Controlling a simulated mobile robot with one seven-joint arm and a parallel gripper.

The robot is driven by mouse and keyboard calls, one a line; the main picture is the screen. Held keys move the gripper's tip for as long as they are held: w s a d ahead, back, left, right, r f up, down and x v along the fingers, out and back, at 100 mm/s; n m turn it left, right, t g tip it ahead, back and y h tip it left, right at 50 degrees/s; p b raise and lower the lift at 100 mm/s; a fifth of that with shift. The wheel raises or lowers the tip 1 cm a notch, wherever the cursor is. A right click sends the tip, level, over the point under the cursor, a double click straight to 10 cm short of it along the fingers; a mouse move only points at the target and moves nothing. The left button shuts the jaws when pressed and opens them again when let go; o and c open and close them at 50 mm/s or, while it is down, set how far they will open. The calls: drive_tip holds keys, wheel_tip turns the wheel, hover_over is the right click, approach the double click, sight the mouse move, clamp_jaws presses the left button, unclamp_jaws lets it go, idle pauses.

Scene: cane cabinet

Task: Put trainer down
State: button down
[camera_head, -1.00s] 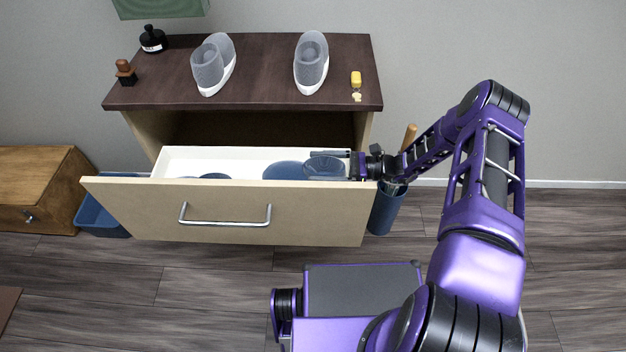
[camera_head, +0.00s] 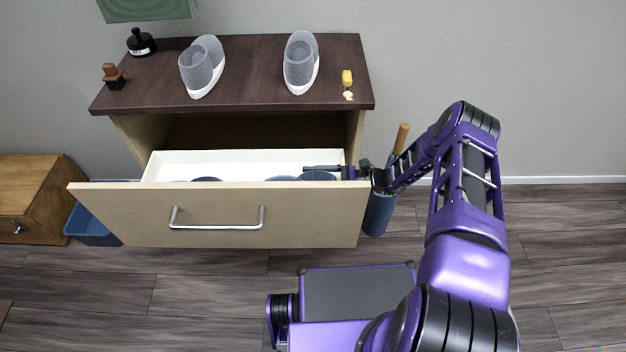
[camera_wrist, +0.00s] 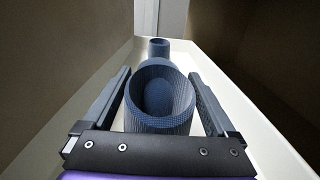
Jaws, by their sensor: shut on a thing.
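A blue mesh trainer (camera_wrist: 160,110) is between the two fingers of my gripper (camera_wrist: 159,73) in the wrist view, its round opening facing the camera. My gripper is shut on it, inside the open drawer. In the head view only the top of this trainer (camera_head: 318,176) shows above the drawer front. Its underside is hidden, so I cannot tell whether it touches the drawer floor. A second blue item, likely another trainer (camera_head: 206,179), lies farther left in the drawer and shows beyond the held one in the wrist view (camera_wrist: 158,46).
The drawer (camera_head: 215,215) is pulled out of the cabinet (camera_head: 250,95), its walls close around my gripper. Two grey-and-white shoes (camera_head: 300,62) (camera_head: 203,66), bottles and a yellow item (camera_head: 347,78) stand on top. A blue bin (camera_head: 381,212) stands right of the drawer.

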drive_tip(key=shift+f, duration=0.15)
unclamp_jaws()
drive_tip(key=shift+f, duration=0.1)
drive_tip(key=shift+r, duration=0.25)
drive_tip(key=shift+r+p, duration=0.45)
drive_tip(key=shift+r, duration=0.1)
drive_tip(key=d+b, duration=0.1)
drive_tip(key=d, duration=1.1)
drive_tip(key=shift+s+f, duration=0.15)
drive_tip(key=shift+s, duration=0.05)
